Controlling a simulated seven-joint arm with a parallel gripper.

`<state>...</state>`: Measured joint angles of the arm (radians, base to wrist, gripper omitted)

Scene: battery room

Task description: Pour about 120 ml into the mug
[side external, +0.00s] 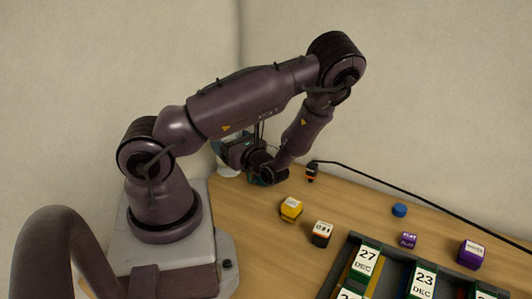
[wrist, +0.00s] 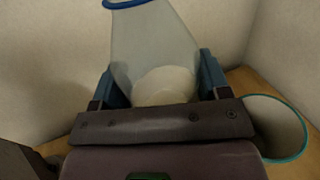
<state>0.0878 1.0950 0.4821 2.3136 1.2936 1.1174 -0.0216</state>
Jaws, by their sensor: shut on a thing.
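My gripper (wrist: 162,82) is shut on a translucent, pale container with a blue rim (wrist: 150,35) in the wrist view. Its blue-grey fingers press on either side of the container, and whitish contents show low inside it. A mug with a teal rim (wrist: 279,126) stands on the table just right of my gripper in the wrist view, apart from the held container. Its inside looks pale, and its level cannot be told. In the side view my gripper (side external: 240,150) is low at the table's back left, and my wrist hides most of the container and mug.
A dark tray with dated blocks (side external: 345,262) stands at the front right. A yellow block (side external: 291,209), a white-and-black block (side external: 322,234), purple blocks (side external: 471,253) and a blue cap (side external: 399,210) lie loose. A black cable (side external: 400,190) runs along the back, near the wall.

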